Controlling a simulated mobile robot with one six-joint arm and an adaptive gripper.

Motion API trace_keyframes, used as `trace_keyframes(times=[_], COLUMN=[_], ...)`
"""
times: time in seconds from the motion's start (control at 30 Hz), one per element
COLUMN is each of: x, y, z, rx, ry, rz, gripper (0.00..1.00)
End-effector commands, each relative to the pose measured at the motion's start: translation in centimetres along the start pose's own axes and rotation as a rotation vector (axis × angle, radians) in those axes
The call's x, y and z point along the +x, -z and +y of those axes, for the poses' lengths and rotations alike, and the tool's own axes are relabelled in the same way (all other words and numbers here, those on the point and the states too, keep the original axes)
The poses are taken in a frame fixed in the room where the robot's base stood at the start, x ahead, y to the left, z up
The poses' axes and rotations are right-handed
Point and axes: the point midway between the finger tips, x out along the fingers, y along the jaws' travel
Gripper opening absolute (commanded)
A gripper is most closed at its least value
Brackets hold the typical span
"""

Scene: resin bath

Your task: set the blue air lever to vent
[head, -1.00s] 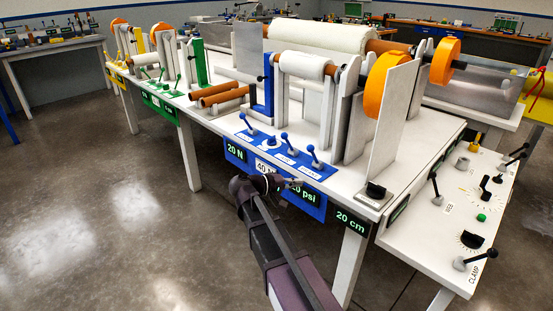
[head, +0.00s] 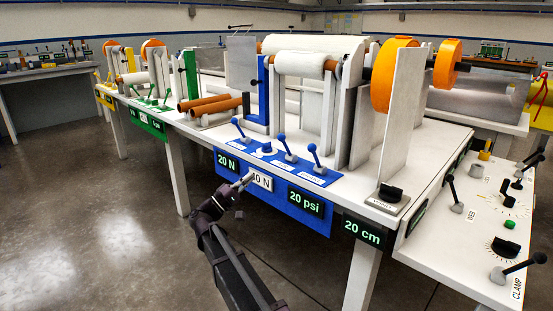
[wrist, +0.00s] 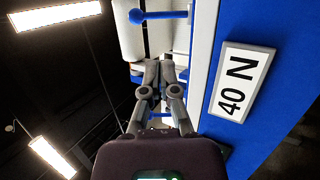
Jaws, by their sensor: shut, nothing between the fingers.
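The blue panel (head: 262,163) on the table's front edge carries several blue-knobbed levers: a left one (head: 241,129), a middle one (head: 286,147) and a right one (head: 314,156). Their small white labels are too small to read, so I cannot tell which is the air lever. My gripper (head: 247,180) is shut and empty, in front of the white 40 N plate (head: 262,182) and below the levers. In the wrist view the fingers (wrist: 160,66) lie beside the panel edge, with one blue lever (wrist: 160,15) beyond their tips, apart from them.
Displays reading 20 N (head: 227,162), 20 psi (head: 305,201) and 20 cm (head: 362,230) hang on the front. A black knob (head: 390,194) sits right of the levers. Rollers and orange discs (head: 394,75) stand behind. Open floor (head: 110,220) lies at left.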

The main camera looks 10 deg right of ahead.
Motion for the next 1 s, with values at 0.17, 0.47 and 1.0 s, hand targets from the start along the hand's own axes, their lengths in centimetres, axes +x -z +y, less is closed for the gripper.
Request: trace_keyframes(times=[0.17, 0.47, 1.0], x=[-0.9, -1.6, 3.6], y=[0.3, 0.6, 0.8], z=[0.5, 1.0, 1.3], rx=[0.007, 0.013, 0.012], ry=[-0.006, -0.003, -0.003], rz=[0.012, 0.023, 0.022], gripper=[0.0, 0.0, 0.0])
